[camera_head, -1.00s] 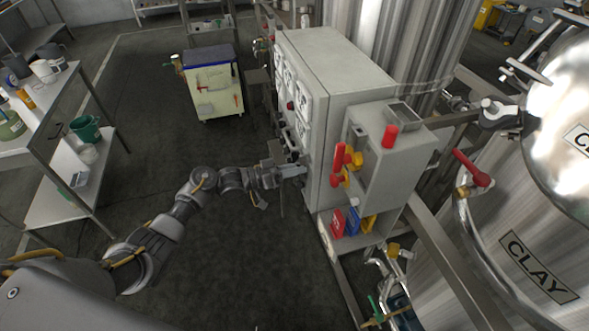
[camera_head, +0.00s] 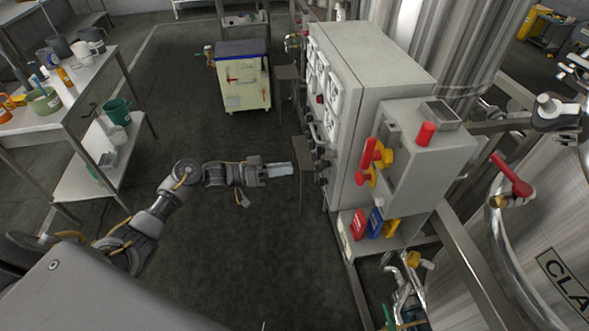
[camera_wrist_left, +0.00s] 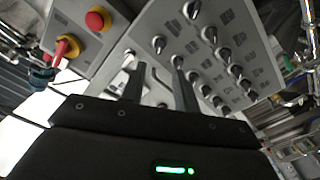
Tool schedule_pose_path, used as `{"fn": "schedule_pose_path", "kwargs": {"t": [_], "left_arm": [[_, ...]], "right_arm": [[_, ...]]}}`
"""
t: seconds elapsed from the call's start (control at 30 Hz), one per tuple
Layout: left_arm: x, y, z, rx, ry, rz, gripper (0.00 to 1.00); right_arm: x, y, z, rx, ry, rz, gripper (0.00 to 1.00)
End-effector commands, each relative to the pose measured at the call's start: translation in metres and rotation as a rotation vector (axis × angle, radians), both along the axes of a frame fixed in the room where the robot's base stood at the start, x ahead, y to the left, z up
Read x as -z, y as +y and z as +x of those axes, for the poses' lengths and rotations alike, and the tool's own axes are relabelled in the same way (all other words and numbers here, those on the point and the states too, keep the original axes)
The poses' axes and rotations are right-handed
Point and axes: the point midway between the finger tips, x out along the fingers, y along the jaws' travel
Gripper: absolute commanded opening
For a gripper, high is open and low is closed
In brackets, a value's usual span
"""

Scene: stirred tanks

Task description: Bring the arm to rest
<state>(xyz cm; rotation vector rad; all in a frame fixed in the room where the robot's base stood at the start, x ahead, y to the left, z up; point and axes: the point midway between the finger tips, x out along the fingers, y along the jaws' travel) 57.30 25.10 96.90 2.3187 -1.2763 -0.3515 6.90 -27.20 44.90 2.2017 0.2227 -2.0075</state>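My left gripper (camera_head: 278,170) is stretched out over the dark floor, left of the grey control cabinet (camera_head: 378,58). A small gap shows between its fingertips and the cabinet's front. In the left wrist view the two dark fingers (camera_wrist_left: 160,72) stand apart with nothing held between them. Behind them is the grey panel (camera_wrist_left: 262,62) with rows of black knobs. A red-and-yellow button (camera_wrist_left: 97,20) shows at upper left there. My right gripper is in neither view.
A smaller grey box (camera_head: 440,150) with red and yellow handles adjoins the cabinet. Steel tanks (camera_head: 560,210) stand at right. A white trolley (camera_head: 243,85) stands at the back. A shelf table (camera_head: 85,185) with cups and bottles is at left. Open floor (camera_head: 230,270) lies below the arm.

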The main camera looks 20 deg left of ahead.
Motion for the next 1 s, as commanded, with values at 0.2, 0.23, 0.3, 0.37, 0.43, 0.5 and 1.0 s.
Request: {"fn": "schedule_pose_path", "kwargs": {"t": [0.2, 0.23, 0.3, 0.37, 0.43, 0.5, 1.0], "left_arm": [[0.0, 0.002, -0.001, 0.0, 0.0, 0.0, 0.31], [0.0, 0.002, -0.001, 0.0, 0.0, 0.0, 0.31], [0.0, 0.002, -0.001, 0.0, 0.0, 0.0, 0.31], [0.0, 0.002, -0.001, 0.0, 0.0, 0.0, 0.31], [0.0, 0.002, -0.001, 0.0, 0.0, 0.0, 0.31], [0.0, 0.002, -0.001, 0.0, -0.001, 0.001, 0.31], [0.215, 0.094, 0.017, -0.454, 0.029, 0.635, 0.31]], "right_arm": [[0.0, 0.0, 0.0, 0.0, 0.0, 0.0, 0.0], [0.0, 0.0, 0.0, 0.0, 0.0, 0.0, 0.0], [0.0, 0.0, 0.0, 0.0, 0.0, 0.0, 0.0], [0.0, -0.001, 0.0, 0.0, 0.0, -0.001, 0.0], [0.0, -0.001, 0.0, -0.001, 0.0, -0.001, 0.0], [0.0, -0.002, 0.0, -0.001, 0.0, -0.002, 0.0], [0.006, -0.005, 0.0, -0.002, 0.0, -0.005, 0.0]]}}
